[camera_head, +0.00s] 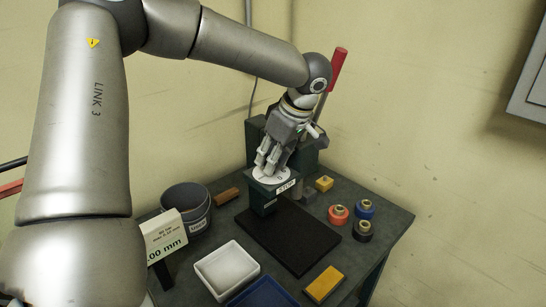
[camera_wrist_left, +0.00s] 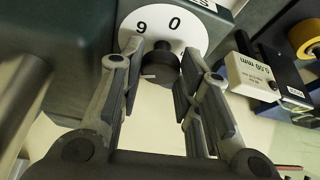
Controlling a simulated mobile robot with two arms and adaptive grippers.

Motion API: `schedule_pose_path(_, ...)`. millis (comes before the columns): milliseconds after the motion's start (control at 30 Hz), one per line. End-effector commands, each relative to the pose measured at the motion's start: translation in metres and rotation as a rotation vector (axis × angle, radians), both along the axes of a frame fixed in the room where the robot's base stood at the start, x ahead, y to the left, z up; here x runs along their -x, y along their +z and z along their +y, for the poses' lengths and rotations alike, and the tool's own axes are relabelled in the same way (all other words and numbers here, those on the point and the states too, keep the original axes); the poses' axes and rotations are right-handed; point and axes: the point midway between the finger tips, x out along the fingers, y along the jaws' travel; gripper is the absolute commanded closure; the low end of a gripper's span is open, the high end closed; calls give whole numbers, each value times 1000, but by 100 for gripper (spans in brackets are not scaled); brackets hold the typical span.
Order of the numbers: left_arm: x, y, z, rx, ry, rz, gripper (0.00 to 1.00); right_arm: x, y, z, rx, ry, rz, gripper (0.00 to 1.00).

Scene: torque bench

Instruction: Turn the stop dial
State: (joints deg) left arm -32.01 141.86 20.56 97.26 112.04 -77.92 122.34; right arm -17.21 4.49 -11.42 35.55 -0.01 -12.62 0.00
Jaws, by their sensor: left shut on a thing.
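The stop dial is a white disc (camera_head: 259,176) on top of a green block with a STOP label (camera_head: 286,187). In the left wrist view its white face (camera_wrist_left: 190,20) shows the digits 9 and 0 and a dark round knob (camera_wrist_left: 159,68) in the middle. My left gripper (camera_head: 266,165) reaches down onto the dial from above. My right gripper is not in view.
A green press with a red-handled lever (camera_head: 338,68) stands behind the dial. A black mat (camera_head: 290,238) lies in front.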

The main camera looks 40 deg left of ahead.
Motion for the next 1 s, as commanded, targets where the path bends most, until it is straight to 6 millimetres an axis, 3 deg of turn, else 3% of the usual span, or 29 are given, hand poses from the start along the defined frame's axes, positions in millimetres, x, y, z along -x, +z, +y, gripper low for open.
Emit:
schedule_pose_path(133, -1, 1, 0, -1, 2, -4, 92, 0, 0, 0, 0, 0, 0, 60)
schedule_pose_path(167, -1, 1, 0, -1, 2, -4, 66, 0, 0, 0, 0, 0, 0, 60)
schedule_pose_path(300, -1, 1, 0, -1, 1, -3, 48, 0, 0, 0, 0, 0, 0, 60)
schedule_pose_path(767, 0, 1, 0, 1, -32, -2, 48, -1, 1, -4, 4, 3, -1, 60)
schedule_pose_path(1000, 2, 2, 0, 4, -292, -3, 48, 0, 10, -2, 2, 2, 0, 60)
